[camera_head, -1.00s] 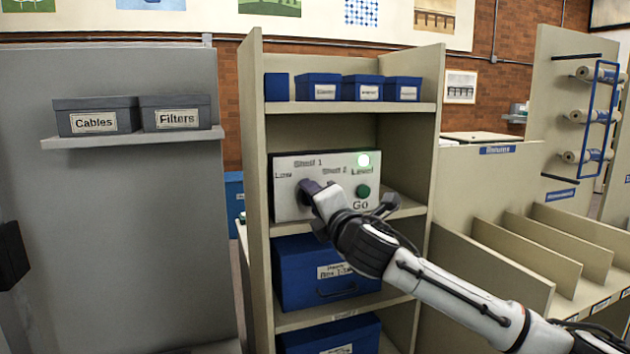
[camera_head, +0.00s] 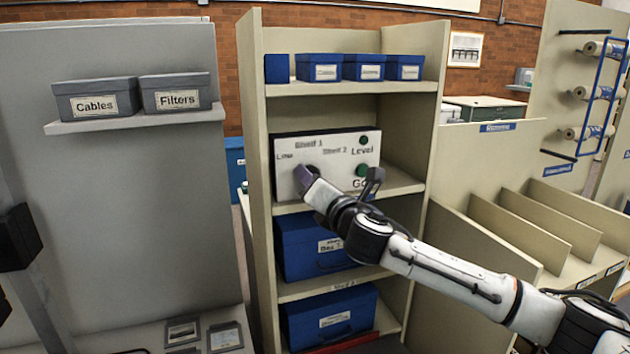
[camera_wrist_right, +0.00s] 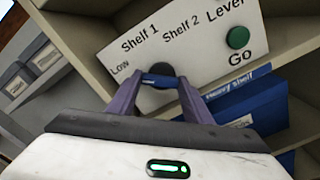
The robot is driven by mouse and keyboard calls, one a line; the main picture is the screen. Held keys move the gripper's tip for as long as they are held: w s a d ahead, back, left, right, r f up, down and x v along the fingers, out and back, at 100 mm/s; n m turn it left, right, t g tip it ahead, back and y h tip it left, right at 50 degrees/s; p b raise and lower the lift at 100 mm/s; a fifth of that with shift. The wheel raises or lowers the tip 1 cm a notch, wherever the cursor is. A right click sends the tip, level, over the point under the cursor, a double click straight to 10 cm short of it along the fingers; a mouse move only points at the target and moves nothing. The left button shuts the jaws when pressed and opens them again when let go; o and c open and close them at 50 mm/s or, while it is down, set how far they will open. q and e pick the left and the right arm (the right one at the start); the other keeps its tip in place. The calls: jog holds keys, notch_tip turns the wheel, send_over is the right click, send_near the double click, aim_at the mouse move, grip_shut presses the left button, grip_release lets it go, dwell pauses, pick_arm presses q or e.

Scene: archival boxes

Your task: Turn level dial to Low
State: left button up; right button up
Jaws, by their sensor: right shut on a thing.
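The white control panel (camera_head: 345,155) sits on a shelf of the beige rack. My right gripper (camera_head: 306,178) reaches the panel's left part. In the right wrist view, its two purple fingers (camera_wrist_right: 160,90) are shut on the level dial (camera_wrist_right: 160,70), a dark round knob with a blue bar between the fingertips. The fingers partly hide the dial, and I cannot tell which label it points to.
Small blue boxes (camera_head: 362,67) stand on the shelf above, and larger blue boxes (camera_head: 318,245) below the panel. The rack's side walls (camera_head: 257,200) flank the panel. Grey Cables (camera_head: 97,98) and Filters (camera_head: 175,92) boxes are on the left. Empty dividers (camera_head: 545,225) are on the right.

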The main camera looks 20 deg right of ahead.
jog(key=o, duration=1.1)
jog(key=shift+c, duration=0.2)
jog(key=s+b, duration=0.1)
jog(key=s, duration=0.9)
jog(key=shift+s+d, duration=0.15)
jog(key=shift+d, duration=0.05)
